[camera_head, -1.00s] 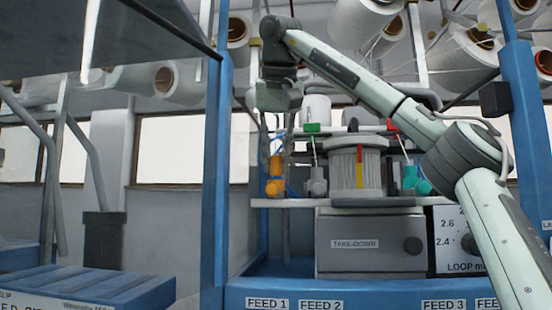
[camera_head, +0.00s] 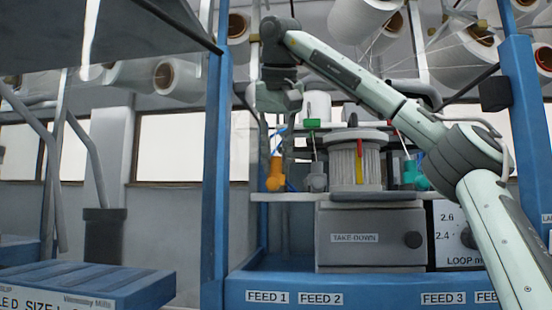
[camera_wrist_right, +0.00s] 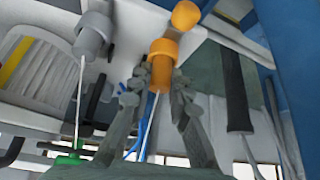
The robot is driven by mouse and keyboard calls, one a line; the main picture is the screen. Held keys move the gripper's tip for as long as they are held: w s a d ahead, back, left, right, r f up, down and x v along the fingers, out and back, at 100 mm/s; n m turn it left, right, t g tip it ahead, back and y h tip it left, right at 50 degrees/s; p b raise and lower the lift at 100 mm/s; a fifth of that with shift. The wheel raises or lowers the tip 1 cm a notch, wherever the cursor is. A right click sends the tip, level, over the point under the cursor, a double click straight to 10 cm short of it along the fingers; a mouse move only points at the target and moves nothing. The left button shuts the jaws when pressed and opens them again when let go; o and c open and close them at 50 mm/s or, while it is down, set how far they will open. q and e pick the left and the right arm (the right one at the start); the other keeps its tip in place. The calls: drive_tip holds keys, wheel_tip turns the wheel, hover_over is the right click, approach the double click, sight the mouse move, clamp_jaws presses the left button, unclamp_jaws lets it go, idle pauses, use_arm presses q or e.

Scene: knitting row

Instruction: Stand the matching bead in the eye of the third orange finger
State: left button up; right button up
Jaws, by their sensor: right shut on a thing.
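In the head view my right gripper (camera_head: 275,132) points down over the orange finger (camera_head: 275,180) at the left end of the white shelf. In the right wrist view its fingertips (camera_wrist_right: 161,78) close around an orange collared cylinder (camera_wrist_right: 163,52). An orange ball (camera_wrist_right: 185,14) lies just beyond it. A thin pale rod (camera_wrist_right: 148,122) runs from the cylinder between the fingers, beside a blue strand (camera_wrist_right: 135,146). I cannot tell whether the cylinder is seated on the orange finger or a separate bead. I see no eye clearly. My left gripper is out of view.
A grey finger (camera_head: 316,178), with a rod and a green block (camera_head: 313,124), stands close right of the orange one. A ribbed drum (camera_head: 372,165) and a teal finger (camera_head: 409,173) stand further right. A blue post (camera_head: 216,180) rises at left.

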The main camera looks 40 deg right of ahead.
drive_tip(key=o, duration=0.8)
drive_tip(key=shift+o, duration=0.2)
drive_tip(key=v, duration=1.2)
